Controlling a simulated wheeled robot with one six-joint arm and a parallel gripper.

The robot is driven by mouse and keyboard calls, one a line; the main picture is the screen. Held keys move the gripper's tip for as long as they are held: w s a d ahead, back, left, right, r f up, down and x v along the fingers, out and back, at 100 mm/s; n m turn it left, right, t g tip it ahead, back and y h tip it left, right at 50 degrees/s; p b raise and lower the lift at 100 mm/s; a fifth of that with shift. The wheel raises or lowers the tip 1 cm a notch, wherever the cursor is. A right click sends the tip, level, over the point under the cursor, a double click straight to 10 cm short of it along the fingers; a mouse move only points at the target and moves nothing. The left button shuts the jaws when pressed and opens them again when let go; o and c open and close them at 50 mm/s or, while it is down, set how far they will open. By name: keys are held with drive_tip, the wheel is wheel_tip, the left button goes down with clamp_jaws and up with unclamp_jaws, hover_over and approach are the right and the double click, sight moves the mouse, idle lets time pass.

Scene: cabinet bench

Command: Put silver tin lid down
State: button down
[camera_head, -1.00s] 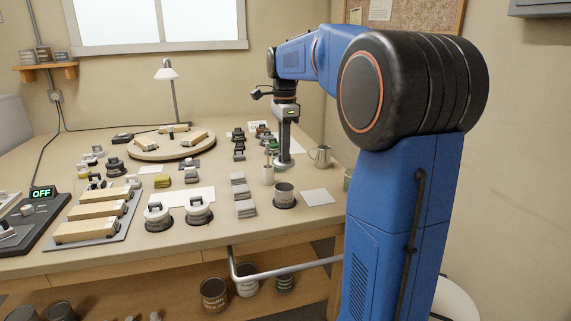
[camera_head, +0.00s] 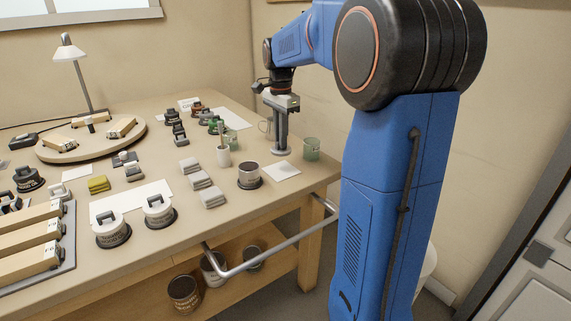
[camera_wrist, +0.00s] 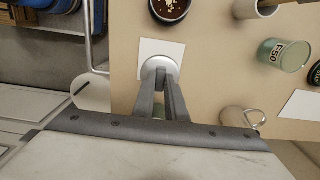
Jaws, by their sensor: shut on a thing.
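My gripper (camera_head: 282,146) points down over the right part of the bench, shut on the silver tin lid (camera_head: 284,152). In the wrist view the lid (camera_wrist: 161,66) is a pale round disc between the tips of my gripper (camera_wrist: 161,78), partly hidden by the fingers. It overlaps one edge of a white card (camera_wrist: 160,47). In the head view the card (camera_head: 283,171) lies flat just in front of the lid. The gap between lid and bench is too small to judge. An open tin with dark contents (camera_head: 249,176) stands left of the card.
A green cup (camera_head: 312,149) stands close on the right of my gripper, and a metal mug (camera_head: 265,126) stands behind it. A metal rail (camera_head: 275,250) runs along the bench front.

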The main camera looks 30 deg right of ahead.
drive_tip(key=shift+f, duration=3.9)
drive_tip(key=c, duration=1.8)
unclamp_jaws()
drive_tip(key=shift+f, duration=0.1)
